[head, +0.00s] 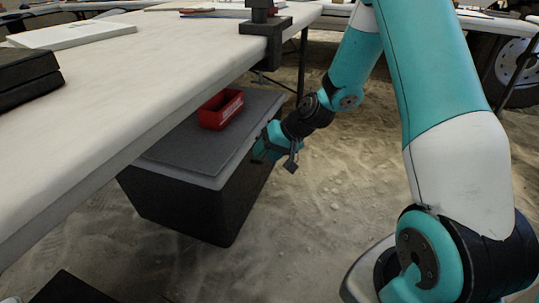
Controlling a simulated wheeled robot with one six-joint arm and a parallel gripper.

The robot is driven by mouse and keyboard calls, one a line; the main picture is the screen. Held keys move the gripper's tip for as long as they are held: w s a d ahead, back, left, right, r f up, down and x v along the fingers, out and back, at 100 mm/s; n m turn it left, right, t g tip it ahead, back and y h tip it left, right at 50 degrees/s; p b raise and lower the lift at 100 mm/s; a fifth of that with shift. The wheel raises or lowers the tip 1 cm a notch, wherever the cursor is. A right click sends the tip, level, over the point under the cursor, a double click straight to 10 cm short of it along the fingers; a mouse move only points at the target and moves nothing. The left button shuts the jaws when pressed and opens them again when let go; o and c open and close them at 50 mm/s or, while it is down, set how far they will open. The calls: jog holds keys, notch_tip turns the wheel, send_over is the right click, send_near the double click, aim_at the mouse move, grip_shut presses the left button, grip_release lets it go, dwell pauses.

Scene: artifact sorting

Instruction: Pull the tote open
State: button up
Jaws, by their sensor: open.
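The tote (190,207) is a black box with a flat grey lid (190,148), standing on the sandy floor partly under the table on the left. The table edge hides part of its far left side. My gripper (278,155) is at the right side of the tote, close to the lid's right edge. It is open, and its fingers are small and partly hidden, so I cannot tell whether they touch the tote. My teal and white arm reaches down to it from the right.
A small red bin (221,109) sits on the lid. The white table (130,70) runs along the left, with a black clamp (265,40) on its edge and a dark case (25,80) on top. Sandy floor (310,225) is clear to the right of the tote. A wheel (515,65) stands at the back right.

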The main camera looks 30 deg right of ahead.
jog(key=w+d+f+m+t+h, duration=0.25)
jog(key=d+f+m+t, duration=0.75)
jog(key=d+f, duration=0.55)
jog(key=shift+m+g+y, duration=0.3)
jog(key=shift+y, duration=0.15)
jog(key=b+x, duration=0.2)
jog(key=x, duration=0.3)
jog(key=d+r+b+x, duration=0.1)
jog(key=b+x, duration=0.2)
jog(key=x, duration=0.2)
jog(key=r+b+x, duration=0.1)
jog(key=b+x, duration=0.2)
jog(key=x, duration=0.2)
jog(key=shift+w, duration=0.8)
jog(key=shift+w+a, duration=0.1)
jog(key=shift+w, duration=0.4)
